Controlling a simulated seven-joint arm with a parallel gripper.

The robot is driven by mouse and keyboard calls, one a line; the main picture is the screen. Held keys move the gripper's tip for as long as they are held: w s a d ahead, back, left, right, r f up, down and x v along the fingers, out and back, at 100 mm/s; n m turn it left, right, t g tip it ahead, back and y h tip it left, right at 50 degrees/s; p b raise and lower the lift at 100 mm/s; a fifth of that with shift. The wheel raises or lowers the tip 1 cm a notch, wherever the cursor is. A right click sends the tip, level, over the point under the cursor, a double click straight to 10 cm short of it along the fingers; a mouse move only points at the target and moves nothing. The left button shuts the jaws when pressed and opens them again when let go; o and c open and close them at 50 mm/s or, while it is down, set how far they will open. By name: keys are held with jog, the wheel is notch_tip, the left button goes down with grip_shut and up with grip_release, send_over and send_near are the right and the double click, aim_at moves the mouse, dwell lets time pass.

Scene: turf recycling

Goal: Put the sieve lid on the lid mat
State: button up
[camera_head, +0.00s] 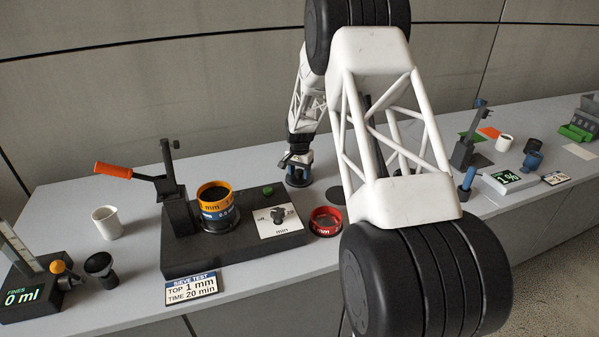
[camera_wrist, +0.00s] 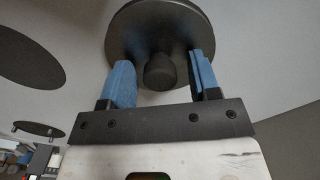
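The sieve lid (camera_wrist: 160,22) is a dark round disc with a central knob (camera_wrist: 160,72), seen close in the wrist view. In the head view it is a small dark round shape (camera_head: 298,182) behind the sieve shaker, under my gripper (camera_head: 297,162). My gripper's blue fingers (camera_wrist: 162,82) stand either side of the knob, with a visible gap on each side. A flat dark disc (camera_head: 335,194), possibly the lid mat, lies right of the lid, partly hidden by my arm. The wrist view shows two flat dark discs at left, one large (camera_wrist: 30,58) and one smaller (camera_wrist: 40,129); I cannot tell which is the mat.
The dark shaker base (camera_head: 235,250) carries a yellow-ringed sieve (camera_head: 214,195) and a clamp with an orange handle (camera_head: 113,171). A red-ringed sieve (camera_head: 325,222) stands beside it. A white cup (camera_head: 107,222) is at left. My arm hides the middle of the bench.

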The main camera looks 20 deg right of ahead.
aim_at(299, 171)
jog(key=shift+r, duration=0.1)
notch_tip(299, 171, up, 12)
dwell(0.9)
dwell(0.4)
jog(key=shift+r, duration=0.15)
